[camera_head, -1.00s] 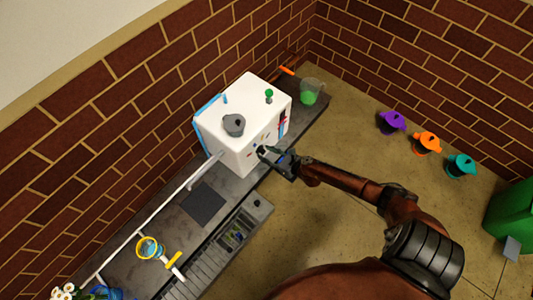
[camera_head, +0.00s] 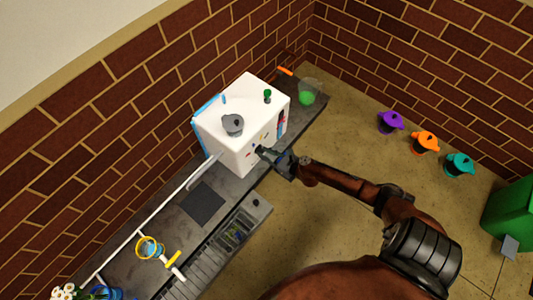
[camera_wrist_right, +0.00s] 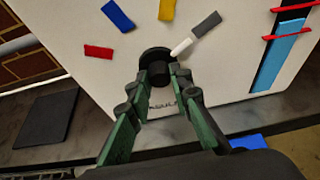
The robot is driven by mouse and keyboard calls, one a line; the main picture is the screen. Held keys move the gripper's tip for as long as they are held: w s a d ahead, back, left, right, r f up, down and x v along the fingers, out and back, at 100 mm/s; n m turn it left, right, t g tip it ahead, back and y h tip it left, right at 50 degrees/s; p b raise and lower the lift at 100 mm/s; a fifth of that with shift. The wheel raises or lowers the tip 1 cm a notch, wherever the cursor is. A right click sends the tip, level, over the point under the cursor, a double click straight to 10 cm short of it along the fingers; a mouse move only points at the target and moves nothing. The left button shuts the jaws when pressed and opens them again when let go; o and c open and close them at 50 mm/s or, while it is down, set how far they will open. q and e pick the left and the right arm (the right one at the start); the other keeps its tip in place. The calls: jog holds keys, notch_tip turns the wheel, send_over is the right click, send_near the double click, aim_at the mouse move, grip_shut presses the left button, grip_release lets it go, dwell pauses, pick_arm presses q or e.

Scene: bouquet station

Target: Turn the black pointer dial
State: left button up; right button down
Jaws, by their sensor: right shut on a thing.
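The black pointer dial (camera_wrist_right: 154,56) is on the front face of a white box-shaped machine (camera_head: 236,150). In the right wrist view its white pointer (camera_wrist_right: 181,47) points up and right, toward a grey mark (camera_wrist_right: 206,24). Red (camera_wrist_right: 98,51), blue (camera_wrist_right: 117,15) and yellow (camera_wrist_right: 167,9) marks also lie around the dial. My right gripper (camera_wrist_right: 170,75) is shut on the dial's central knob. In the head view my right gripper (camera_head: 265,153) reaches the machine's front from the right and hides most of the dial. My left gripper is not in view.
The machine stands on a dark counter (camera_head: 165,235) along the brick wall. A grey lidded knob (camera_head: 232,124) and a green knob (camera_head: 267,95) are on its top. A clear container with green contents (camera_head: 308,95) stands behind it. Purple, orange and teal pots (camera_head: 459,165) stand on the floor.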

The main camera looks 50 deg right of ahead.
pick_arm(q)
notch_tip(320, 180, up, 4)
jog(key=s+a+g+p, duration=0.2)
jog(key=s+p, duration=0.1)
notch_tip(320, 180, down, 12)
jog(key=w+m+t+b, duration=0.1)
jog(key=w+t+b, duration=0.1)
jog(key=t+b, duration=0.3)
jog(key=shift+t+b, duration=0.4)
jog(key=shift+b, duration=1.9)
pick_arm(e)
jog(key=shift+a+f+n+t+h, duration=0.2)
jog(key=shift+n+t+h, duration=0.85)
jog(key=shift+n, duration=2.15)
jog(key=shift+a+f+n+t+h, duration=0.2)
jog(key=shift+n+t+h, duration=0.8)
jog(key=shift+n, duration=2.2)
jog(key=shift+f+n+t+h, duration=0.35)
jog(key=shift+n+t+h, duration=0.65)
jog(key=shift+n, duration=2.2)
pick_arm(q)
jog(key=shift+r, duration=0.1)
